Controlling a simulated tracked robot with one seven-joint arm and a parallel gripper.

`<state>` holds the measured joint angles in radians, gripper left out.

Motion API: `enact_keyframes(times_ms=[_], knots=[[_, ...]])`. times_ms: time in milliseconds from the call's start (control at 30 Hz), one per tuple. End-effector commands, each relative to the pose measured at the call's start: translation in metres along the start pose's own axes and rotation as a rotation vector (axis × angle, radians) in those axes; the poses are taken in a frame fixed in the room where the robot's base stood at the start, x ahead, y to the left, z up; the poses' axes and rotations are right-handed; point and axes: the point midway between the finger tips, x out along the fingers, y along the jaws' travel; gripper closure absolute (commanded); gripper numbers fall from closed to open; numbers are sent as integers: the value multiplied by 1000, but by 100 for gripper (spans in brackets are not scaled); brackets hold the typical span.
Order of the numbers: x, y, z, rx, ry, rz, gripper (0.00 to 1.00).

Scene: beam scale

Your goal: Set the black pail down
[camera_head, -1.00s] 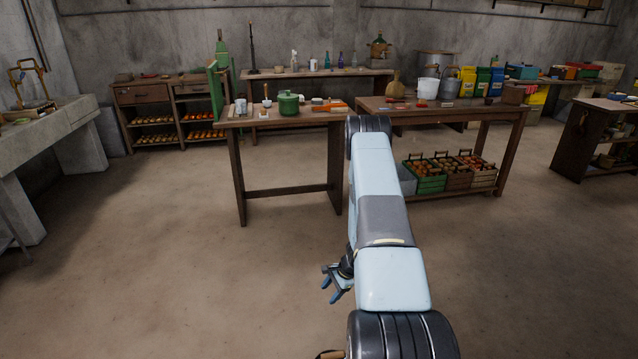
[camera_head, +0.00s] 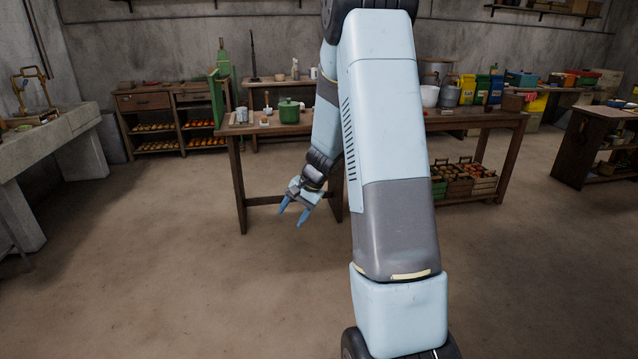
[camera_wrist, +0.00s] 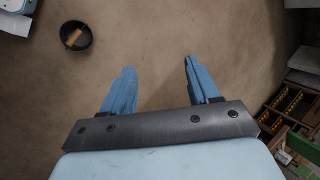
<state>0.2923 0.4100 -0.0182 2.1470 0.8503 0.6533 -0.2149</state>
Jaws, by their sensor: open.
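The black pail (camera_wrist: 84,47), with a wooden grip on its handle, stands on the bare floor at the upper left of the wrist view. In the head view I do not see it. My gripper (camera_head: 293,216) points down at an angle in front of the tables, its blue fingers apart with nothing between them. The fingers also show in the wrist view (camera_wrist: 158,66). The pail is well away from them, beyond and to the left, not touching.
A wooden table (camera_head: 262,128) with a green pot (camera_head: 289,112) stands behind my gripper. A second table (camera_head: 470,117) to the right has crates (camera_head: 465,181) beneath it. A concrete bench (camera_head: 45,140) stands at left. The floor between is clear.

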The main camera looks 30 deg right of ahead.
Motion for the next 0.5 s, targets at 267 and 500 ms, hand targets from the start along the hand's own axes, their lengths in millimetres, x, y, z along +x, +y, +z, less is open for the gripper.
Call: enact_keyframes(times_ms=[267, 500], knots=[[-73, -35, 66, -206, 35, 28, 40], [-127, -46, 124, -369, 76, 66, 40]])
